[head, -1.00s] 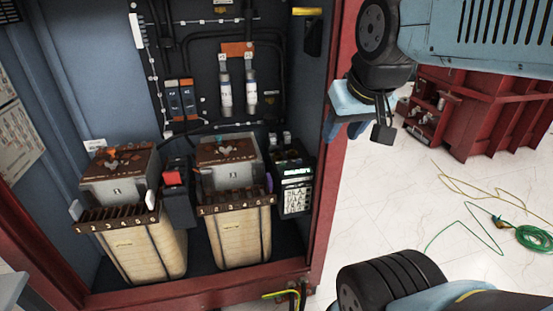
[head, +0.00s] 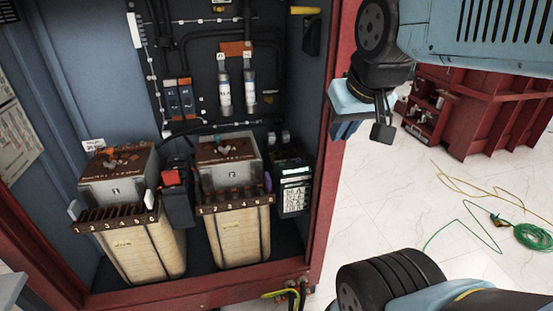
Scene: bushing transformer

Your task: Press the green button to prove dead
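A black box-shaped device (head: 293,187) stands inside the cabinet at the right, beside the right transformer. It has a lit pale-green strip (head: 296,171) near its top and a pale panel with dark marks below. I cannot make out a distinct green button on it; it is too small to tell. My gripper (head: 364,126) hangs at the end of my blue and black arm, in front of the cabinet's right red edge. It is above and to the right of the device, apart from it. Its finger opening is not clear from this angle, and I see nothing held.
Two cream transformers (head: 240,236) stand on the cabinet floor, with a red-topped black unit (head: 177,197) between them. The red cabinet frame (head: 328,200) borders the opening. A red crate (head: 490,115) and a green cable (head: 535,237) lie on the white floor at right.

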